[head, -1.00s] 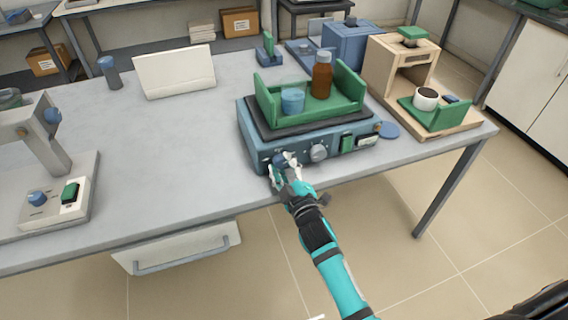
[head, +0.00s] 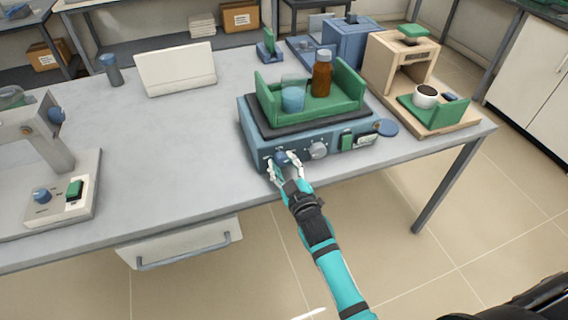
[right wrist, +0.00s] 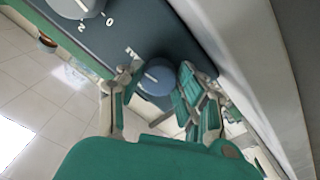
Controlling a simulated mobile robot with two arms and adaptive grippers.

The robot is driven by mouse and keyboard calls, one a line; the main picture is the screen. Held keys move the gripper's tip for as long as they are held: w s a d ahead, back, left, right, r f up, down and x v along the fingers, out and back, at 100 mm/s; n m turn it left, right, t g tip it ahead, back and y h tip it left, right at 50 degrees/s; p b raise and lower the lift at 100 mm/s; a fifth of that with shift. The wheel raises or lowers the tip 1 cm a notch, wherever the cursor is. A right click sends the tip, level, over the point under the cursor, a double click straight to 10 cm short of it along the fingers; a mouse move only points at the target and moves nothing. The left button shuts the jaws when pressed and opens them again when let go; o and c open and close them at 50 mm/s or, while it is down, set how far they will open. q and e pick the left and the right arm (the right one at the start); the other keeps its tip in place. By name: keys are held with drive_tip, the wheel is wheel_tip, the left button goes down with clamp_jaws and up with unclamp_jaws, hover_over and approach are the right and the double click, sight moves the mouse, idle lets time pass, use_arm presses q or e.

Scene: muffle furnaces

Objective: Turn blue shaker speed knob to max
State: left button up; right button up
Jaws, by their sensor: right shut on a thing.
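The blue shaker (head: 247,142) stands near the table's front edge, with a green tray (head: 348,84) on top. Its blue knob (head: 281,158) is at the left of the front panel; a grey knob (head: 318,150) is to its right. My right gripper (head: 284,164) is shut on the blue knob, a finger on each side. In the right wrist view the blue knob (right wrist: 157,78) shows a pale line on its face, between the fingers of the gripper (right wrist: 160,84). The grey knob (right wrist: 75,6) shows at the top left. My left gripper is not in view.
A beaker (head: 293,96) and a brown bottle (head: 322,74) stand in the green tray. A wooden device (head: 378,68) with a cup (head: 425,96) is to the right. A white device (head: 60,208) is at the left. The table's middle (head: 170,150) is clear.

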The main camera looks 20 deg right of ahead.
drive_tip(key=shift+f, duration=0.15)
drive_tip(key=o, duration=1.1)
drive_tip(key=shift+o, duration=0.2)
drive_tip(key=shift+s, duration=0.1)
drive_tip(key=s, duration=1.2)
drive_tip(key=shift+d, duration=0.15)
